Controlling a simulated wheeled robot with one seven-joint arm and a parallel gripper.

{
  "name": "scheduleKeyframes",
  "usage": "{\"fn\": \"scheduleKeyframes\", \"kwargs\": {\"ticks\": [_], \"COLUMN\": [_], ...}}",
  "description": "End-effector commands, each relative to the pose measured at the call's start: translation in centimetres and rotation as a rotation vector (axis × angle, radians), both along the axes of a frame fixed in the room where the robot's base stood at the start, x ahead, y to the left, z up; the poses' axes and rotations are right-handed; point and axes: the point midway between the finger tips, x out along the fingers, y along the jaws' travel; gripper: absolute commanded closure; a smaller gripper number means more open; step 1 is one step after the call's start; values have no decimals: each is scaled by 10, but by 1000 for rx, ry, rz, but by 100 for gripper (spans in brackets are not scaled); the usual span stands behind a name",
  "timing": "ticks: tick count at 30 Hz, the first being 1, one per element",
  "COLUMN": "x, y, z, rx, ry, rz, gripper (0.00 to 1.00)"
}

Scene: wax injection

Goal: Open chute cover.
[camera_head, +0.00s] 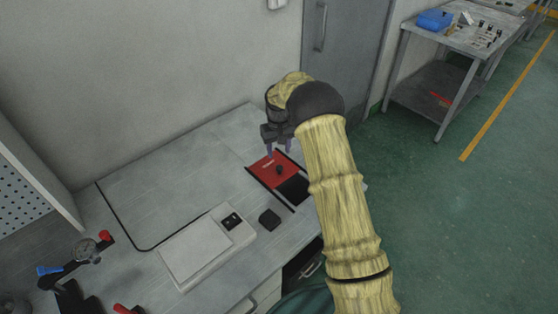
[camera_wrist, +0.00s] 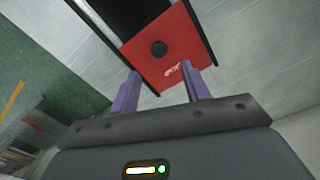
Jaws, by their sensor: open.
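The chute cover (camera_head: 268,169) is a red sliding plate with a dark round knob (camera_head: 279,170) and small white lettering. It sits between two black rails on the grey worktable, with a dark opening (camera_head: 294,190) beside it toward the table's front edge. My gripper (camera_head: 279,150) is above the cover's wall-side end, pointing down, open and empty. In the wrist view the red cover (camera_wrist: 172,62) lies beyond the two purple fingers (camera_wrist: 163,92), with its knob (camera_wrist: 158,48) farther away. The fingers appear apart from the knob.
A white scale (camera_head: 192,245) and a small black block (camera_head: 269,219) are on the worktable (camera_head: 150,215) left of the chute. A gauge with red and blue handles (camera_head: 87,251) is at lower left. A second table (camera_head: 440,80) stands at upper right, across green floor.

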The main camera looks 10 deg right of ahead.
Motion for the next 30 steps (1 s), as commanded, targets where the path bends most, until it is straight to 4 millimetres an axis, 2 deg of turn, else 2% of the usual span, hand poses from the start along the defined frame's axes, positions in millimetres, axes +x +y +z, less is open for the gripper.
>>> {"fn": "scheduleKeyframes", "kwargs": {"ticks": [9,15,30], "x": [0,0,0], "y": [2,3,2], "z": [64,89,93], "rx": [0,0,-1], "ry": [-5,-2,0], "rz": [3,4,3], "gripper": [53,53,53]}}
